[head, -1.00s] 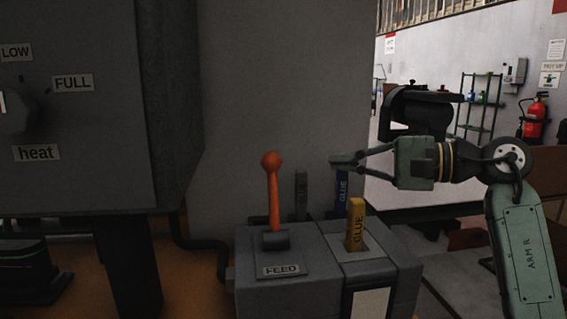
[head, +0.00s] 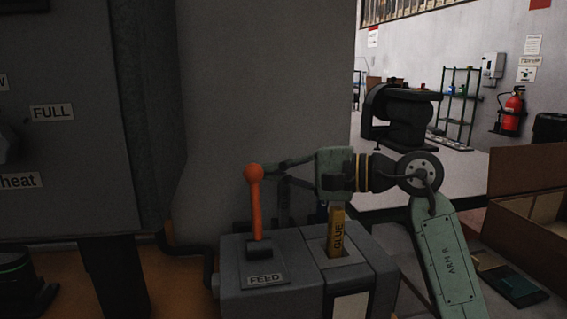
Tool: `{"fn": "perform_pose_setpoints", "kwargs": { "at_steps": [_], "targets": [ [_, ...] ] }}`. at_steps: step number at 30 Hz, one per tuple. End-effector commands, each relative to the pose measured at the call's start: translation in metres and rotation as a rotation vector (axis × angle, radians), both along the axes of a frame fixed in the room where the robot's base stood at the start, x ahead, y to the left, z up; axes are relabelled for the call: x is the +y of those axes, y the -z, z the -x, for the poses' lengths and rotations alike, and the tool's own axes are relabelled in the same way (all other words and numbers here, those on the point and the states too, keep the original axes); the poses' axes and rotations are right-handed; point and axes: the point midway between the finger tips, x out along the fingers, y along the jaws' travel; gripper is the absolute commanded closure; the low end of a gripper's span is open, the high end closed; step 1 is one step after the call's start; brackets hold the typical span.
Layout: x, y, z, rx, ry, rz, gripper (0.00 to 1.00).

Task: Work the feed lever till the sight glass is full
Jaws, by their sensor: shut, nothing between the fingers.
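The feed lever (head: 256,205), orange with a round knob, stands nearly upright on the grey feed box (head: 232,288), above the FEED label (head: 265,280). My gripper (head: 262,166) comes in from the right with its fingers shut and empty. In the picture its tips meet the lever just at or behind the knob; I cannot tell whether they touch. A yellow glue stick (head: 336,232) stands in the slot right of the lever. A pale panel (head: 350,308) shows low on the box front; I cannot tell whether it is the sight glass.
A large grey machine cabinet (head: 70,170) with a FULL label (head: 52,113) stands at left. A grey upright panel (head: 265,80) rises behind the lever. An open cardboard box (head: 525,190) stands at right. Shelves (head: 458,105) and a fire extinguisher (head: 510,110) are far back.

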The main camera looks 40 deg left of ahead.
Motion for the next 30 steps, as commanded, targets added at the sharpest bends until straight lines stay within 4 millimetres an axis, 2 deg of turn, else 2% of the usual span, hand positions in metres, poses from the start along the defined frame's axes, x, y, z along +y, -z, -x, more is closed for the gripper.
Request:
{"fn": "perform_pose_setpoints", "kwargs": {
  "at_steps": [6,30],
  "targets": [
    [-0.006,-0.002,0.007,0.002,0.001,0.001,1.0],
    [-0.013,-0.005,0.013,-0.054,0.0,-0.062,1.0]
  ]
}}
